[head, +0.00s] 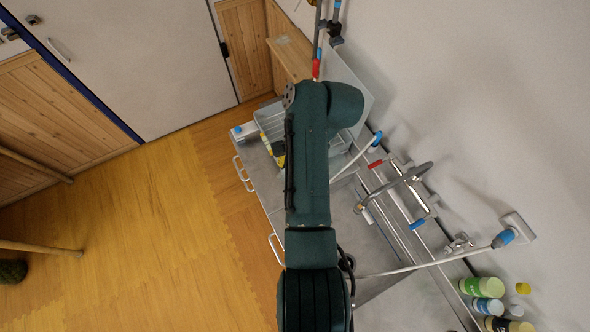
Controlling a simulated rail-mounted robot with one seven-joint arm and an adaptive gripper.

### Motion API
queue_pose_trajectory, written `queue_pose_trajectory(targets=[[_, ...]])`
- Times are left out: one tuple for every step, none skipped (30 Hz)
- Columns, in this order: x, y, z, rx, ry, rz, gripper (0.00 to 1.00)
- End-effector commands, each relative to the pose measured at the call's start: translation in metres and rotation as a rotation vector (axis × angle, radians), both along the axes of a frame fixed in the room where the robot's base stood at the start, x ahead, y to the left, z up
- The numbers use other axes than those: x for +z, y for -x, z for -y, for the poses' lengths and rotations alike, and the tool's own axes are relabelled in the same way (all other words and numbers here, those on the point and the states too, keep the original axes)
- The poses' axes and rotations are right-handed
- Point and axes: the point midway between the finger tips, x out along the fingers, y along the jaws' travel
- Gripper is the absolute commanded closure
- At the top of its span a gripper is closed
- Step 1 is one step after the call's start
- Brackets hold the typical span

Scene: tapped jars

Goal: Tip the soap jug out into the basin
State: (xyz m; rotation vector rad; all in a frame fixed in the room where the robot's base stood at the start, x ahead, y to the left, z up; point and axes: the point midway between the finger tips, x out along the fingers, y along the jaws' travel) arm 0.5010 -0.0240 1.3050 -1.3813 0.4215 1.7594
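The grey metal basin (345,218) lies beside and partly behind my dark green arm, below the curved tap. Only part of the basin shows. I cannot pick out a soap jug with certainty. Several labelled containers stand at the lower right, among them a green one (483,286) and a blue-labelled one (488,306). I cannot tell whether any of them is the jug. My gripper is not visible, so what it may hold is hidden.
The curved tap (408,175) rises over the counter. A pale hose (430,266) crosses the counter to a wall fitting (516,228). A grey rack (270,121) and a yellow-and-dark item (278,152) sit by my arm. The wooden floor (130,240) at left is mostly clear.

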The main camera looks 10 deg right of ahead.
Motion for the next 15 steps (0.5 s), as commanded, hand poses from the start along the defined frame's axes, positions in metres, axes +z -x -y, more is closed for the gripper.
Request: queue_pose_trajectory(targets=[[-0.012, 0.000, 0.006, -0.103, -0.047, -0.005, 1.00], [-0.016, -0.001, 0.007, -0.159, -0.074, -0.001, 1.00], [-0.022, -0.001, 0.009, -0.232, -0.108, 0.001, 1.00], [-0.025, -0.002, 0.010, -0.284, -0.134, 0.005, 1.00], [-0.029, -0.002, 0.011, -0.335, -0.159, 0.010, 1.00], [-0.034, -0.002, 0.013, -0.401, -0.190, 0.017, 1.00], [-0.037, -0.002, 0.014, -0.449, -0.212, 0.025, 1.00], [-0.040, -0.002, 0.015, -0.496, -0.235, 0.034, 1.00], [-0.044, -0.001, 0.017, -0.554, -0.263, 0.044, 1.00], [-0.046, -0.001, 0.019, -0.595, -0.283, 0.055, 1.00], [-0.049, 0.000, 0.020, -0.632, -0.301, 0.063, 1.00], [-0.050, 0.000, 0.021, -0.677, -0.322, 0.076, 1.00], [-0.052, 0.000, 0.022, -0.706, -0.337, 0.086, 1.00], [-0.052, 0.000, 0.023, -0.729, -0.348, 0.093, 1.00], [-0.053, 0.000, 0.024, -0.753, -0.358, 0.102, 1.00]])
